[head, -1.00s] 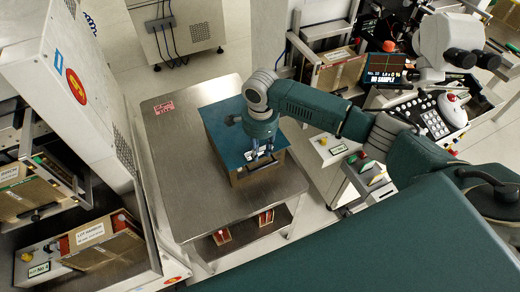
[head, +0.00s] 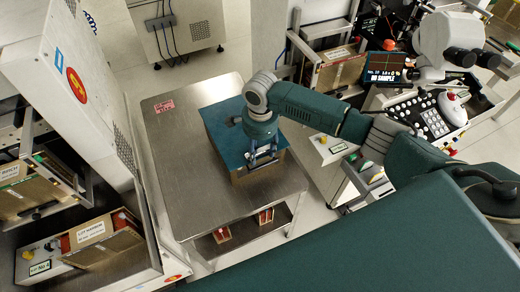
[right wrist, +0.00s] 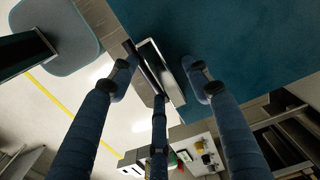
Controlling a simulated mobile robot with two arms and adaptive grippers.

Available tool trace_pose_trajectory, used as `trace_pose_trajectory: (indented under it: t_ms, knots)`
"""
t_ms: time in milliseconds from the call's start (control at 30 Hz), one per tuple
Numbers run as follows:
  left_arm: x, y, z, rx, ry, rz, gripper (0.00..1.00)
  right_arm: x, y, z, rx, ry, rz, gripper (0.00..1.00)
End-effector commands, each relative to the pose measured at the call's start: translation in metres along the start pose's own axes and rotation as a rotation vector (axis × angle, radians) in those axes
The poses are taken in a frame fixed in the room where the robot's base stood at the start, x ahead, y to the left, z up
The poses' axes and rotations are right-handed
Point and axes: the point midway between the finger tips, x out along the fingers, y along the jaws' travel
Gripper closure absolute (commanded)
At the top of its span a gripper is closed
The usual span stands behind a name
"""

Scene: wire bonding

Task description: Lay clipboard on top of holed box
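The teal clipboard (head: 224,135) lies flat over the top of the brown box (head: 262,174) on the steel table. It covers most of the box's top, so the holes are hidden. My right gripper (head: 264,160) is over the clipboard's front edge. In the right wrist view the clipboard (right wrist: 250,40) fills the upper right, with a metal clip at its edge (right wrist: 160,72). My right gripper's fingers (right wrist: 158,75) are spread on both sides of that edge, with a gap; whether any finger touches it is unclear. My left gripper is out of view.
The steel table (head: 180,180) has bare room left of and in front of the box. Red-sided items (head: 222,234) stand on its lower shelf. A tall white machine (head: 75,80) is at left. A control panel (head: 430,118) and microscope (head: 450,42) are at right.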

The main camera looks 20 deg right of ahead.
Motion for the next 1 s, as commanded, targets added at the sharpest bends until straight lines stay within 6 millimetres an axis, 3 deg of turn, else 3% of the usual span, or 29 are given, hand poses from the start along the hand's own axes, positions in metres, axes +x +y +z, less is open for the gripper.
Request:
trace_pose_trajectory:
  t_ms: [267,700,1000]
  knots:
    - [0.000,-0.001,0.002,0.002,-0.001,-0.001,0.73,-0.006,0.001,0.000,0.000,0.001,0.002,0.52]
    - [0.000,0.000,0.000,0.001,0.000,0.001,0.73,-0.092,0.000,0.000,-0.001,-0.001,-0.002,0.52]
    - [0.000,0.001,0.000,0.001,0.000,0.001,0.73,-0.119,0.000,0.000,0.000,0.000,0.000,0.52]
